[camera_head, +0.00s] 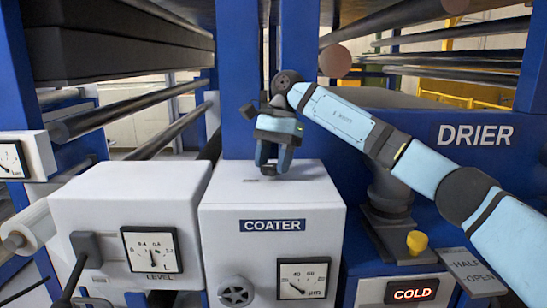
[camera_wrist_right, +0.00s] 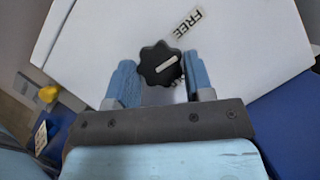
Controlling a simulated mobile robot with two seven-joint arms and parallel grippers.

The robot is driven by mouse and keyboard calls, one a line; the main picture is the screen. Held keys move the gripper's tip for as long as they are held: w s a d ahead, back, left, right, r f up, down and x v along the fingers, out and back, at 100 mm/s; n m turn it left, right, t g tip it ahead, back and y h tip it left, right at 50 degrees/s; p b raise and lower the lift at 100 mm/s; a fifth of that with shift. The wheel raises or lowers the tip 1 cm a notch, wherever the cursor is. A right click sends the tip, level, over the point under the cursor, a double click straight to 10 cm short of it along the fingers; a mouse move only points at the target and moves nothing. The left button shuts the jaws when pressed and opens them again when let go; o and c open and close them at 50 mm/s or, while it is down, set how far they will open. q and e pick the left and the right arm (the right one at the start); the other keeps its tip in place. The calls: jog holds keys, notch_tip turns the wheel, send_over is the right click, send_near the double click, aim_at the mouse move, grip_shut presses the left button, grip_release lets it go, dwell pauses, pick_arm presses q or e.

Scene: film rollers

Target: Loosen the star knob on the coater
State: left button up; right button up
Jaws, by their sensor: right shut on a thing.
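The coater (camera_head: 272,251) is a white box with a blue COATER label on its front, in the middle of the head view. The black star knob (camera_wrist_right: 160,64) shows in the right wrist view on the white top, with a pale bar across it. A FREE label (camera_wrist_right: 188,23) lies just beyond it. My right gripper (camera_head: 273,168) points down onto the coater's top, its two fingers (camera_wrist_right: 162,80) on either side of the knob and shut on it. In the head view the fingers mostly hide the knob. My left gripper is not in view.
Left of the coater stands a white box with a LEVEL gauge (camera_head: 151,249) and a dark lever (camera_head: 87,247). On the right are the blue DRIER housing (camera_head: 474,134), a yellow knob (camera_head: 417,241) and a lit COLD sign (camera_head: 411,294). Blue posts and rollers rise behind.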

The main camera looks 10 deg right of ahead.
jog(key=shift+n+h, duration=0.4)
jog(key=shift+n, duration=0.7)
jog(key=o, duration=0.9)
jog(key=shift+g, duration=0.3)
jog(key=p+v, duration=0.1)
jog(key=v, duration=0.6)
jog(key=shift+r, duration=0.3)
jog(key=shift+f, duration=0.1)
